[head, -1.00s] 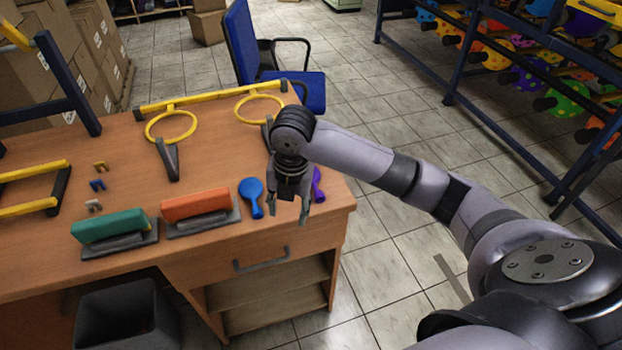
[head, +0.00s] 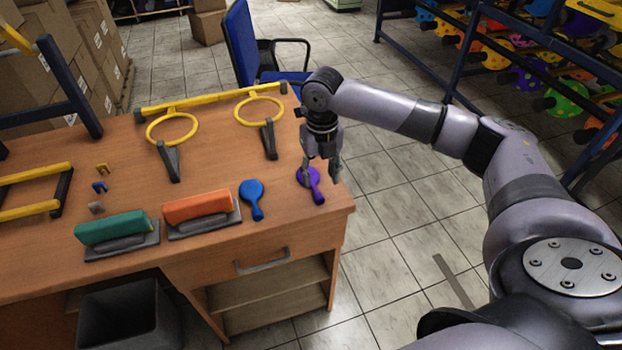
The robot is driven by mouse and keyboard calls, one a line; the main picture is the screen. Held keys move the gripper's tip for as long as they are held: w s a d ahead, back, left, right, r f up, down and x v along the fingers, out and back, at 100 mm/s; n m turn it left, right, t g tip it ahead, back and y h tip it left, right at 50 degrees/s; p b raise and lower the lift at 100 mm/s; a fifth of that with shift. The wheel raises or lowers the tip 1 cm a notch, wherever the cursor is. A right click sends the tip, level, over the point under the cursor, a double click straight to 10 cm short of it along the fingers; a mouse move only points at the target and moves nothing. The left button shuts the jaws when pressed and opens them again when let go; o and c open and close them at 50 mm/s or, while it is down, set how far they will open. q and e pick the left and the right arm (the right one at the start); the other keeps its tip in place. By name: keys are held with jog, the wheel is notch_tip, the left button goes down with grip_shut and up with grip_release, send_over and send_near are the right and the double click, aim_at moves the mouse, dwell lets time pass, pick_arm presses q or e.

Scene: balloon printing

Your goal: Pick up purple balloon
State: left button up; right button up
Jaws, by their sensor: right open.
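The purple balloon (head: 317,188) lies flat on the right end of the wooden desk (head: 250,195), its narrow neck pointing to the front. My right gripper (head: 321,176) is open with its fingers pointing down over the balloon and hides part of its round body. I cannot tell whether the fingers touch it. A blue balloon (head: 252,194) lies on the desk to the left of the purple one. My left gripper is not in view.
An orange stamp block (head: 197,205) and a green stamp block (head: 110,228) stand on the desk to the left. Yellow ring holders (head: 172,128) stand behind. A blue chair (head: 240,40) is behind the desk. A dark bin (head: 128,312) stands below.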

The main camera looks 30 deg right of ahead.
aim_at(319, 195)
notch_tip(319, 195, down, 3)
jog(key=shift+r, duration=0.15)
notch_tip(319, 195, down, 4)
jog(key=shift+w+f+p, duration=0.1)
jog(key=shift+w+p, duration=0.05)
jog(key=shift+p, duration=0.75)
jog(key=shift+f, duration=0.55)
jog(key=shift+c, duration=0.6)
jog(key=c, duration=0.7)
jog(key=shift+r, duration=0.15)
